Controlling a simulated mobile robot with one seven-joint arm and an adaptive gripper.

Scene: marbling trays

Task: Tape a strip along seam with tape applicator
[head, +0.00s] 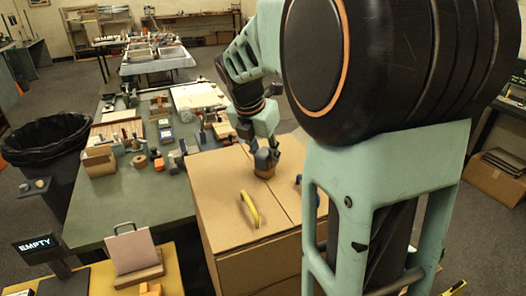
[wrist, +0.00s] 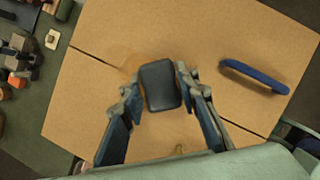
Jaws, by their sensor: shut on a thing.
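A large cardboard box (head: 222,186) stands beside the green table. A dark seam runs across its top, and it also shows in the wrist view (wrist: 236,124). My gripper (head: 262,150) is above the box top. In the wrist view its fingers (wrist: 160,88) are shut on a dark rounded block, the tape applicator (wrist: 160,86). The applicator sits over the seam and hides part of it. In the head view its orange-brown side (head: 265,161) shows at the box top; I cannot tell whether it touches. A faint brownish patch (wrist: 130,62), perhaps tape, lies left of it.
A yellow handle (head: 249,209) and a blue handle (wrist: 253,77) sit on the box top, on either side of the seam. A black bin (head: 45,140) stands farther left.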

